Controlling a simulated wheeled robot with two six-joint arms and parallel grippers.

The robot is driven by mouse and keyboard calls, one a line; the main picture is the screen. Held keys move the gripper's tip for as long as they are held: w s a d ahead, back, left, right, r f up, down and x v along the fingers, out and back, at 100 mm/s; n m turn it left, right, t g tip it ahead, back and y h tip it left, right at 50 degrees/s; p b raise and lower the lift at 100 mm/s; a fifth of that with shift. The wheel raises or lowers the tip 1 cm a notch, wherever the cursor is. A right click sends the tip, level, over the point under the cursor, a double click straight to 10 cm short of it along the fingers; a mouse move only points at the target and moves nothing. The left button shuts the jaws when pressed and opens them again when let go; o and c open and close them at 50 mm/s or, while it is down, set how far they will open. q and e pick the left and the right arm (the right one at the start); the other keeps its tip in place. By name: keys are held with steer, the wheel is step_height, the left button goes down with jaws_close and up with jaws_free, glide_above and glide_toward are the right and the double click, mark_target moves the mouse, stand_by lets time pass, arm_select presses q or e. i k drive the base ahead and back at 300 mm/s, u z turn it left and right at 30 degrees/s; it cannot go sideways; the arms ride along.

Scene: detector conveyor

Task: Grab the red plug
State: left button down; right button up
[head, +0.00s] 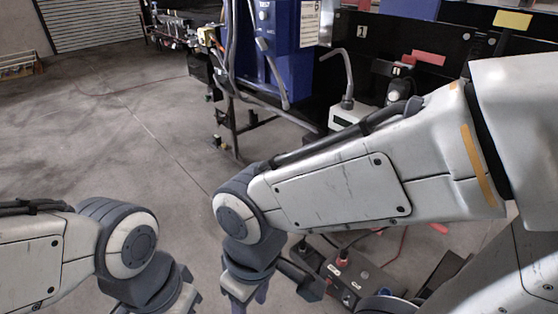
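A small red piece (439,228) shows just below my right forearm at the lower right. It is mostly hidden, and I cannot tell whether it is the red plug. A thin red cable (402,243) runs near it, beside a dark box (345,274) with small labels and sockets. My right arm crosses the view from the right and bends down at the bottom middle. Its gripper (250,295) is at the bottom edge, left of the dark box, with its tips cut off. My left arm bends down at the lower left, and its gripper is below the picture.
A black bench with a blue cabinet (283,40) stands at the back. The concrete floor (110,120) is open on the left, towards a shutter door (95,22).

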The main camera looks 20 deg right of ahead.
mark_target(343, 257)
steer(key=z, duration=0.1)
steer(key=i, duration=0.5)
steer(key=z, duration=0.65)
steer(key=i, duration=0.95)
steer(key=z, duration=0.35)
